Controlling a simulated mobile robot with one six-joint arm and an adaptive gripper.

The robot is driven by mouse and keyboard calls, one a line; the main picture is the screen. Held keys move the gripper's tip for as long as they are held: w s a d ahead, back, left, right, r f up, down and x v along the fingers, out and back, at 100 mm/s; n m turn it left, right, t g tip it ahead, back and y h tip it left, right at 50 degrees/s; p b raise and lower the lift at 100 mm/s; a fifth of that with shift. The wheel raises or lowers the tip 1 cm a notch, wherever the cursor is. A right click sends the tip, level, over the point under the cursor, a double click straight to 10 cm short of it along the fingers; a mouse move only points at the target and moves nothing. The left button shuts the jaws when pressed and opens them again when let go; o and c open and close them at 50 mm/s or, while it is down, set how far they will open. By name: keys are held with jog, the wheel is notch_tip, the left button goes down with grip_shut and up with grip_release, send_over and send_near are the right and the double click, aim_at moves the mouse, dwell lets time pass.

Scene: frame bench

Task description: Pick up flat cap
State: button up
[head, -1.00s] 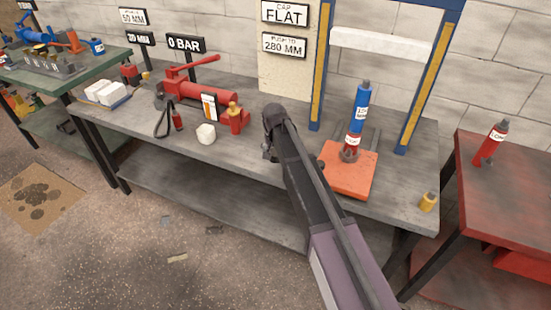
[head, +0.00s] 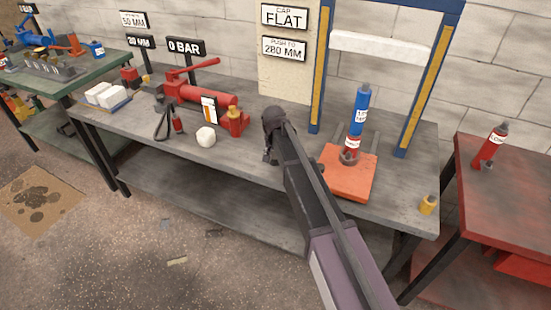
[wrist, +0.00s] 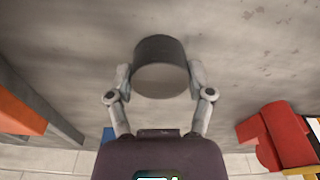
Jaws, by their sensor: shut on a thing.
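A dark grey, short round cap (wrist: 160,50) with a paler flat face sits between the two fingers of my gripper (wrist: 160,84) in the wrist view. The fingers touch it on both sides, and my gripper is shut on it. In the head view my gripper (head: 270,156) is over the middle of the grey bench, left of the orange plate; my own arm hides most of it. I cannot make out the cap there.
Right of my gripper, a blue-and-red cylinder (head: 361,107) stands at the orange plate (head: 345,182) under a blue frame (head: 421,95). A yellow piece (head: 428,205) sits at the bench's right end.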

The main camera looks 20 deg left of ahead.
jog(key=shift+r, duration=0.15)
notch_tip(320, 180, up, 10)
jog(key=p, duration=1)
jog(key=shift+f, duration=0.2)
dwell(0.9)
